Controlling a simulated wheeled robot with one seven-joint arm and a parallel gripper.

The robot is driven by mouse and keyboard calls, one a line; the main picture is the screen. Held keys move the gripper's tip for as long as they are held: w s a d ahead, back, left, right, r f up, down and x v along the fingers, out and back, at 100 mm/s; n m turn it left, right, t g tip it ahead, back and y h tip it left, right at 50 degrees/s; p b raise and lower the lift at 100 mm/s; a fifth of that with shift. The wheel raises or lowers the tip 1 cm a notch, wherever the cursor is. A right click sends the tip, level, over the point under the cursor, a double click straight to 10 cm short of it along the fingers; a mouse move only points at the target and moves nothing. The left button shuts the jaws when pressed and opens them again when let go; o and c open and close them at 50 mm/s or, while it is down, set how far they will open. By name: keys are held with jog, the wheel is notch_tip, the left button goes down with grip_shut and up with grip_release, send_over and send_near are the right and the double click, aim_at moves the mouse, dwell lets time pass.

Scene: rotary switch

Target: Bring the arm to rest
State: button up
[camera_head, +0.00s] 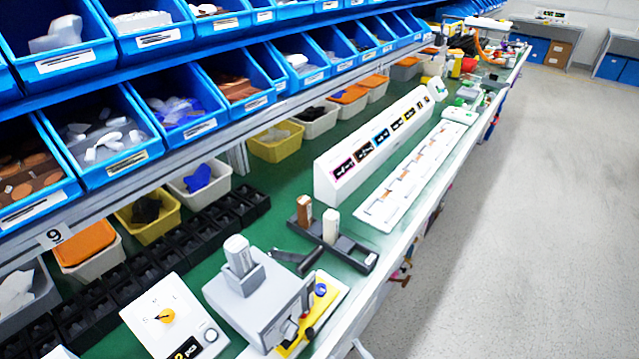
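Neither my arm nor my gripper shows in the head view. The rotary switch (166,316) is an orange knob on a white panel (150,335) at the lower left of the bench. Small letters stand around the knob, and its pointer direction is hard to read. The panel also carries a dark display (187,349) and a round button (211,335). Nothing touches the knob.
A grey fixture (245,297) stands right of the panel, with a yellow plate (312,318) beside it. Behind are a black stand (345,248) and a long white display box (375,145). Blue bins (95,135) overhang the green bench. The floor (520,220) at right is clear.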

jog(key=s+d+r+m+h, duration=0.2)
jog(key=s+d+r+h, duration=0.1)
jog(key=s, duration=0.5)
jog(key=s+d+r+m+h, duration=0.3)
jog(key=s+d+r, duration=0.3)
jog(key=s, duration=0.3)
jog(key=s+d+r+m+g+h, duration=0.1)
jog(key=s+d+r+m+h, duration=0.2)
jog(key=s, duration=0.5)
jog(key=shift+s+d+r+h, duration=0.15)
jog(key=shift+d+r+h, duration=0.25)
jog(key=shift+d+r, duration=0.4)
jog(key=shift+d+f, duration=0.15)
